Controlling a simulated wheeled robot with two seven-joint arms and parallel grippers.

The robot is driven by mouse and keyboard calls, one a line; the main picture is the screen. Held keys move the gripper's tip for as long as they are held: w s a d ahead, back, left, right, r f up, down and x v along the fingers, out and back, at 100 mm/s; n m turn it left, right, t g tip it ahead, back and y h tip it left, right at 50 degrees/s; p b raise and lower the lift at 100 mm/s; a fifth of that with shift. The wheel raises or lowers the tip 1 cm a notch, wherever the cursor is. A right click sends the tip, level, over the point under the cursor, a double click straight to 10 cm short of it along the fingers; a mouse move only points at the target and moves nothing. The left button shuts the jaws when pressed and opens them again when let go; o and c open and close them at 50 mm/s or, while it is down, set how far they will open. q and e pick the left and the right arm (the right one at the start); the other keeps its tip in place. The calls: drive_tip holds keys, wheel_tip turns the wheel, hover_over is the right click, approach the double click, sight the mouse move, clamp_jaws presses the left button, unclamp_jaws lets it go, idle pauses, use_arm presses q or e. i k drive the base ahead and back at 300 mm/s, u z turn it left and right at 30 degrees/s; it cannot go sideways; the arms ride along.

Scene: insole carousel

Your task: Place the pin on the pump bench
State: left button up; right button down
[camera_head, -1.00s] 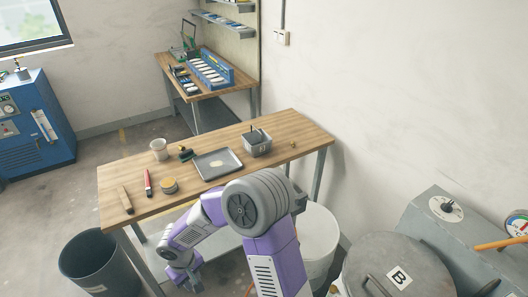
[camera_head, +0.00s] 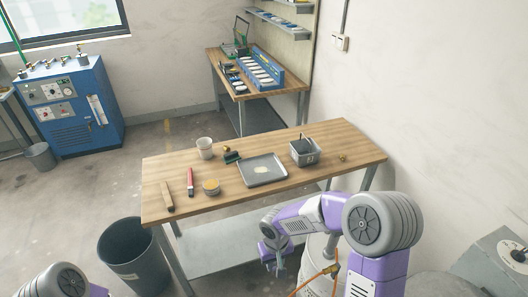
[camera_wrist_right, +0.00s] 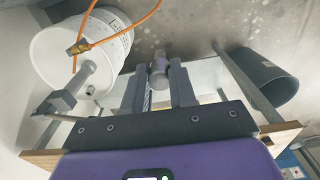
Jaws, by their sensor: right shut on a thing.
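My right gripper (camera_head: 278,264) hangs low in front of the near wooden bench (camera_head: 340,148), below the level of its top. In the right wrist view my right gripper (camera_wrist_right: 159,82) is shut on a small grey cylinder, seemingly the pin (camera_wrist_right: 158,66), held between the fingers. In the head view the pin is too small to make out. I cannot tell from the pictures which bench is the pump bench. Part of my left arm shows at the bottom left, but its gripper is out of view.
The near bench carries a grey tray (camera_head: 248,180), a grey bin (camera_head: 304,158), a white cup (camera_head: 204,142) and several small tools. A dark waste bin (camera_head: 133,262) and white bucket (camera_head: 312,275) stand by it. A blue machine (camera_head: 72,130) stands left; floor between is clear.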

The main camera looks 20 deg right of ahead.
sight(232, 186)
drive_tip(key=i, duration=1.35)
